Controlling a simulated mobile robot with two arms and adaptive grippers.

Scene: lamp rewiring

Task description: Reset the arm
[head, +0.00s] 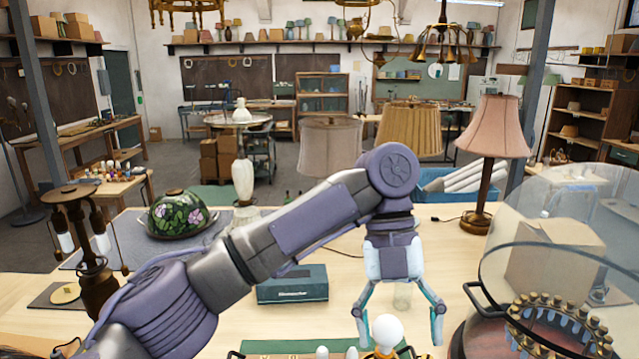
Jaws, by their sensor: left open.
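My left arm comes in from the lower left, rises across the bench and bends down at its wrist. My left gripper (400,340) points down at the front middle of the bench, its fingers spread wide. A round white bulb (387,330) on a brass-coloured base shows between the fingers, nearer the left one. I cannot tell whether a finger touches it. Nothing appears held. The foot of the bulb's base is cut off by the bottom edge. My right gripper is not in view.
A green tray or mat (290,347) is at the front edge. A clear dome (560,235) covers part of the right side. A pink-shaded lamp (495,130) and a floral glass shade (178,215) stand farther back.

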